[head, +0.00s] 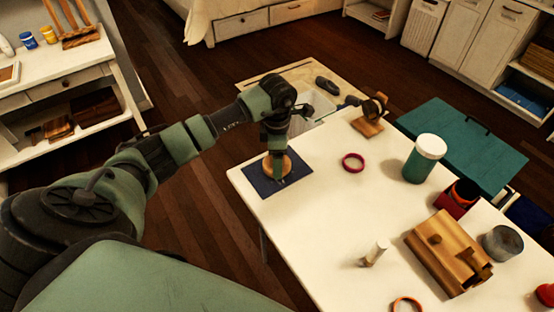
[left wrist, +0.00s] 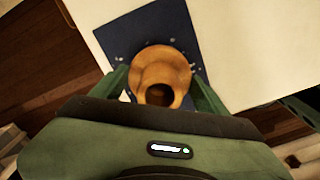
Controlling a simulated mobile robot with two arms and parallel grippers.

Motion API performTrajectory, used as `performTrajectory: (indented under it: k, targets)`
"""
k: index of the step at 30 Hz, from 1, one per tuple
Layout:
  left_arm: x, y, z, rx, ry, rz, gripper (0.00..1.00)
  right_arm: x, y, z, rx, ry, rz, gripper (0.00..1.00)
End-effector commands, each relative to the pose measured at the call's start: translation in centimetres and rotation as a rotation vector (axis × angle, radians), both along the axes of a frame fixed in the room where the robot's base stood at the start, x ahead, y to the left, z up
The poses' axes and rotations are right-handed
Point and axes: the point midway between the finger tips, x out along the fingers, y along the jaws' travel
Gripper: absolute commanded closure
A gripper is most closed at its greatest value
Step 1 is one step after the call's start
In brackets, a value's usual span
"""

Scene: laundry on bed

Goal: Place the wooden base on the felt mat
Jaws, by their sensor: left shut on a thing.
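The wooden base (left wrist: 163,68) is a round, light-brown turned piece with a dark hole in its top. It also shows in the head view (head: 285,166), at the lower end of my left arm. My left gripper (left wrist: 163,92) is shut on it, with one green finger on each side. The dark blue felt mat (head: 262,186) lies at the left corner of the white table, and the base is over the mat. I cannot tell whether the base touches the mat. My right gripper is not in view.
On the white table (head: 310,215) stand a magenta ring (head: 353,163), a green jar with a white lid (head: 424,160), a wooden block piece (head: 446,252), a grey tin (head: 502,243) and a small wooden stand (head: 368,120). The table between mat and block is mostly clear.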

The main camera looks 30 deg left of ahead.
Motion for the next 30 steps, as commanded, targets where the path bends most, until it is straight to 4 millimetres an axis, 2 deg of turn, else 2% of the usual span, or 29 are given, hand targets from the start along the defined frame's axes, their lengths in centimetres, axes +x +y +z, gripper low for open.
performTrajectory:
  k: [3, 13, 14, 15, 16, 25, 30]
  targets:
    - [0.0, -0.1, -1.1, -0.001, 0.000, -0.001, 0.69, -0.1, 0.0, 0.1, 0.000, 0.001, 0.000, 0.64]
    - [0.0, 0.0, -1.5, -0.001, -0.001, -0.001, 0.69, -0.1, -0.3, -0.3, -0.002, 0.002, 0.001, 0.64]
    - [0.0, 0.0, -1.4, -0.001, -0.001, -0.001, 0.20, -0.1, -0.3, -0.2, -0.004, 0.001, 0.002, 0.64]
    - [0.0, 0.0, -1.4, -0.001, -0.001, -0.001, 0.09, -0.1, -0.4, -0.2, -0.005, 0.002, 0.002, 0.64]
    - [0.0, 0.0, -1.4, -0.001, -0.001, -0.001, 0.04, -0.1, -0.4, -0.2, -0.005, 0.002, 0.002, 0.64]
    - [0.0, 0.0, -1.3, -0.001, -0.001, -0.001, 0.04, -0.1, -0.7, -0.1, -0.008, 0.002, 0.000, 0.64]
    - [0.1, 0.0, 0.0, 0.000, -0.005, -0.001, 0.04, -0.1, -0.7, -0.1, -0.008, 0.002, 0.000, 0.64]
